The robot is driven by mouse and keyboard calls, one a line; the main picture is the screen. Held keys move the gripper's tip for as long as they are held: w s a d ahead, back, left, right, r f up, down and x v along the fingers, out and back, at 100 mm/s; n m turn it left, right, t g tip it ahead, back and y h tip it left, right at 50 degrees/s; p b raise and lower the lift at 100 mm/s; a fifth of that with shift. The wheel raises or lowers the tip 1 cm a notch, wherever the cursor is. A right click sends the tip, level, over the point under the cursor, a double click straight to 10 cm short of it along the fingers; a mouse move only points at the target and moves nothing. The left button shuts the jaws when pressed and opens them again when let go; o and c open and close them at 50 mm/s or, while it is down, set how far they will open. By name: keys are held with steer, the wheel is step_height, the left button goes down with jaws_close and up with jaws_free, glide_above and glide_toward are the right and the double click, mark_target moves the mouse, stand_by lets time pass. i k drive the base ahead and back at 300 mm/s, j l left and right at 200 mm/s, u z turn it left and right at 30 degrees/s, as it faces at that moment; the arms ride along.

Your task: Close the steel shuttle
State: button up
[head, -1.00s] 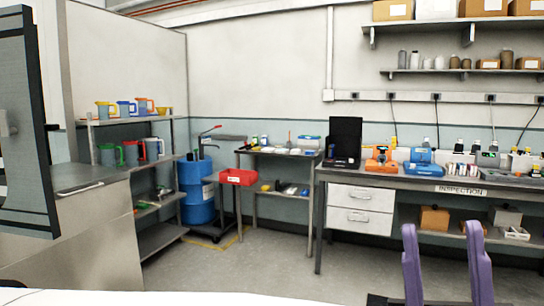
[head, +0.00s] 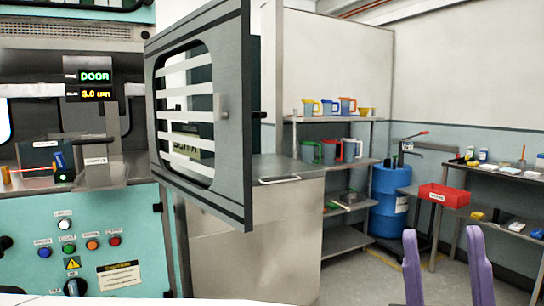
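No part in view is labelled as the steel shuttle, and I cannot tell for certain which it is. A dark grey metal door (head: 233,150) with a slatted window and a small handle (head: 222,107) stands swung open at the right of the teal machine (head: 128,222). The machine's opening shows at left, with a display (head: 88,76) reading DOOR. My gripper (head: 442,232) shows two purple fingers wide apart with nothing between them, at the lower right of the head view. It appears well apart from the door.
A steel cabinet (head: 270,235) stands behind the door. A shelf rack (head: 343,161) with jugs, a blue drum (head: 389,215) and a red bin (head: 446,195) are further right. Coloured buttons (head: 68,248) are on the machine's front. Some grey floor (head: 350,280) is clear.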

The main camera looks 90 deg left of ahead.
mark_target(100, 173)
steer(key=i+u, duration=0.1)
steer(key=u, duration=1.65)
steer(key=k+j+u, duration=0.1)
steer(key=u, duration=0.3)
steer(key=j+u, duration=0.1)
steer(key=u, duration=0.35)
steer(key=j+u, duration=0.1)
steer(key=u, duration=0.3)
steer(key=k+j+u, duration=0.1)
steer(key=u, duration=0.35)
steer(key=i+j+z, duration=0.15)
steer(key=j+z, duration=0.1)
steer(key=j, duration=0.2)
